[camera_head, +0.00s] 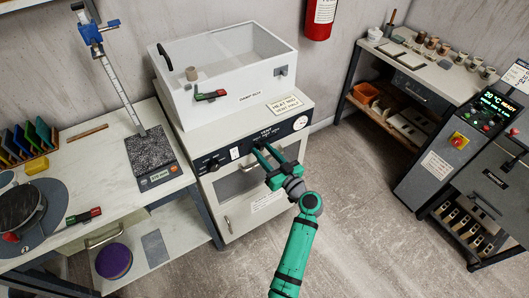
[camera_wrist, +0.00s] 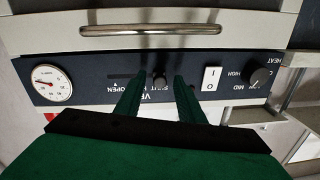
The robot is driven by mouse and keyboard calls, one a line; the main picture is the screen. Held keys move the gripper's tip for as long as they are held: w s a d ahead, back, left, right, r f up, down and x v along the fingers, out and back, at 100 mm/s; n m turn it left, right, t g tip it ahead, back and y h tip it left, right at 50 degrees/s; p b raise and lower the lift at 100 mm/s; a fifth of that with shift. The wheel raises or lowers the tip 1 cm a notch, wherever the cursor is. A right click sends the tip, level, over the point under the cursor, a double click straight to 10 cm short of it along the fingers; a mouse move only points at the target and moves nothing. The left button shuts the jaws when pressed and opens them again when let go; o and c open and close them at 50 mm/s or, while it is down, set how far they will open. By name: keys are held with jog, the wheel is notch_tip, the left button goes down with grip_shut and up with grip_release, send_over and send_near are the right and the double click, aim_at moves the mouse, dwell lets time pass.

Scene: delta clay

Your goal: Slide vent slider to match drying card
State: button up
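The vent slider is a small dark knob (camera_wrist: 158,80) on the black control panel (camera_wrist: 95,72), upside down in the wrist view. It stands near the SHUT label, with its slot running left toward OPEN. My gripper (camera_wrist: 160,80) is open, with one green finger on each side of the knob and small gaps showing. In the head view my gripper (camera_head: 262,150) reaches the panel and hides the slider. The drying card (camera_head: 284,105) is a cream label on the ledge above the panel. It appears to read HEAT MID, VENT HALF.
Beside the slider are a white rocker switch (camera_wrist: 211,79), a heat knob (camera_wrist: 261,77) and a round gauge (camera_wrist: 51,85). A metal door handle (camera_wrist: 150,30) runs along the cabinet. A white damp box (camera_head: 235,90) stands on top. Open floor lies to the right.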

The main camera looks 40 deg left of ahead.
jog(key=shift+c, duration=0.3)
grip_shut()
jog(key=shift+w+d, duration=0.25)
jog(key=shift+w, duration=0.35)
jog(key=shift+w+d, duration=0.3)
jog(key=shift+w, duration=0.35)
jog(key=shift+w+d, duration=0.25)
jog(key=shift+w, duration=0.35)
jog(key=shift+o, duration=0.3)
grip_release()
